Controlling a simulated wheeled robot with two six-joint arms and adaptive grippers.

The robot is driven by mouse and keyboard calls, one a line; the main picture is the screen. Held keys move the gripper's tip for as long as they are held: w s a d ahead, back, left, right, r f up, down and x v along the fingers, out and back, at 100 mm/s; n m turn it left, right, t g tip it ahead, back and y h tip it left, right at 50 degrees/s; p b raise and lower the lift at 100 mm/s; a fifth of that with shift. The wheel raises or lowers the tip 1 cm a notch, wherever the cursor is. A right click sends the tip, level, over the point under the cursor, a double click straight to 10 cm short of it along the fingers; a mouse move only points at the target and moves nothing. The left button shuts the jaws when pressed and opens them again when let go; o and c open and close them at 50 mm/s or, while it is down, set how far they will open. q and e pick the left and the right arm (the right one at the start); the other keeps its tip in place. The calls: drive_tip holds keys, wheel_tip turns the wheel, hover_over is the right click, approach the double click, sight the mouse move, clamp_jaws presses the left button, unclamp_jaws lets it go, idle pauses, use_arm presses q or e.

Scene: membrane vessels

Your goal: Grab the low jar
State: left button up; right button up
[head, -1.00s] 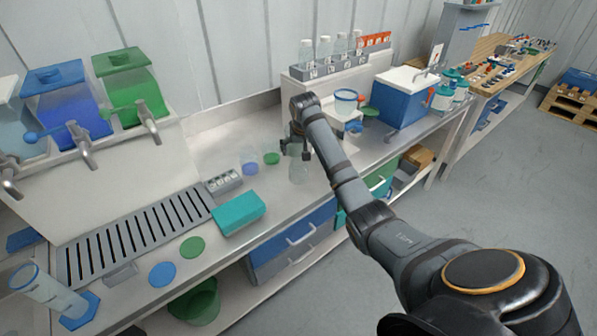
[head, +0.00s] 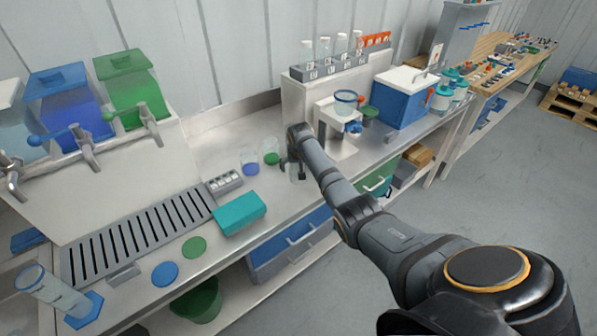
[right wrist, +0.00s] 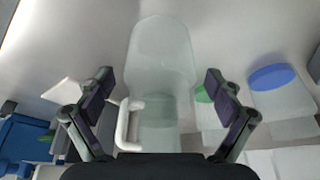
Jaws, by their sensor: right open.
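A clear, empty-looking jar (head: 299,174) stands on the bench near its front edge, partly hidden behind my right gripper. In the right wrist view the clear jar (right wrist: 162,60) shows between the two fingers, upside down in the picture. My right gripper (head: 291,168) is open, with one finger on each side of the jar; in the wrist view (right wrist: 160,85) gaps show between fingers and glass. I cannot tell from these frames how deep the jar sits between them. My left gripper is not in view.
Close by stand a jar with blue (head: 250,167) and one with green (head: 271,157). A white stand (head: 338,148) with a blue-rimmed cup is behind to the right.

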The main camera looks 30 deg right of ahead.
drive_tip(key=shift+r, duration=0.1)
drive_tip(key=c, duration=1.3)
drive_tip(key=shift+o, duration=0.2)
wheel_tip(320, 180, up, 3)
drive_tip(key=shift+f+b, duration=0.1)
drive_tip(key=shift+b, duration=0.65)
drive_tip(key=s+d+r+b, duration=0.2)
drive_tip(key=s+r, duration=0.8)
drive_tip(key=s, duration=0.4)
drive_tip(key=shift+d+b, duration=0.2)
drive_tip(key=shift+b, duration=0.15)
